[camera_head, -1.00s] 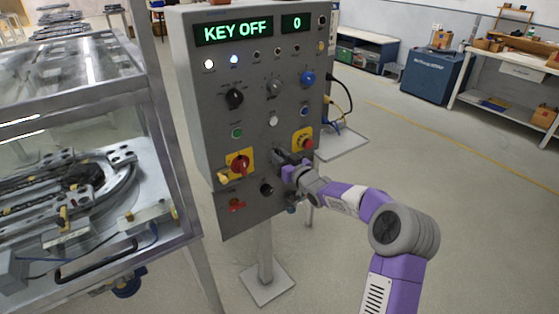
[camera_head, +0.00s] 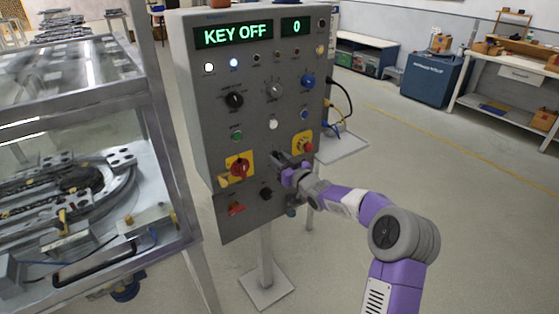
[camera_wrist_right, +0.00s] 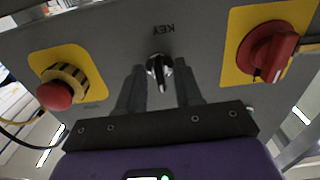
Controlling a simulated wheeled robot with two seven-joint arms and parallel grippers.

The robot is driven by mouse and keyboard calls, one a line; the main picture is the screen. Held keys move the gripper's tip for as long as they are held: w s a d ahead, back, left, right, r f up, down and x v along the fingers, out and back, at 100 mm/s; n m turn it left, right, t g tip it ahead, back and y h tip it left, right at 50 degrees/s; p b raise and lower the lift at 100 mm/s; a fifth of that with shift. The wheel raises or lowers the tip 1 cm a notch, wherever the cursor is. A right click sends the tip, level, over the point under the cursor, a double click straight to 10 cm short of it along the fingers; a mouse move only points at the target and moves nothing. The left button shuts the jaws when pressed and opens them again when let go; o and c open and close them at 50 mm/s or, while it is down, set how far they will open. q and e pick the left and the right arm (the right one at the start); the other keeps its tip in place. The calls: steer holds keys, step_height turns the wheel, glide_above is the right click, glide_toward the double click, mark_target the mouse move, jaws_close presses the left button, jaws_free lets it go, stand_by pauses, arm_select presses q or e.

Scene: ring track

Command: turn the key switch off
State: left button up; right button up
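The grey control panel (camera_head: 208,120) stands in the middle of the head view. Its left display (camera_head: 233,34) reads KEY OFF and the right one (camera_head: 297,26) reads 0. My right gripper (camera_wrist_right: 158,84) is open, with one finger on each side of the switch and gaps showing between. In the head view my right gripper (camera_head: 280,160) is at the lower panel and hides the key switch. My left gripper is not in view.
A red emergency button on yellow (camera_wrist_right: 56,95) and a red rotary switch on yellow (camera_wrist_right: 270,52) flank the key in the wrist view. A framed machine (camera_head: 150,100) stands close on the left.

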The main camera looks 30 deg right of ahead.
steer(key=s+p, duration=0.1)
steer(key=s, duration=0.6)
steer(key=shift+s+d, duration=0.3)
steer(key=s+a+f+m+g+y+p, duration=0.1)
steer(key=s+a+f+m+g+p, duration=0.2)
steer(key=a+f, duration=0.7)
steer(key=s+a+f+g+y+p, duration=0.1)
steer(key=s+a+f+g, duration=0.35)
steer(key=a+f, duration=0.6)
steer(key=s+a+f+g, duration=0.3)
steer(key=s+f, duration=0.1)
steer(key=s, duration=0.4)
steer(key=s+a+f+g+p, duration=0.1)
steer(key=s+a+f+g, duration=0.2)
steer(key=s, duration=0.5)
steer(key=s+a+f+g+y+p, duration=0.1)
steer(key=s+a+f+g, duration=0.3)
steer(key=s+f, duration=0.2)
steer(key=shift+s+m, duration=0.3)
steer(key=shift+s, duration=0.8)
steer(key=shift+o, duration=0.3)
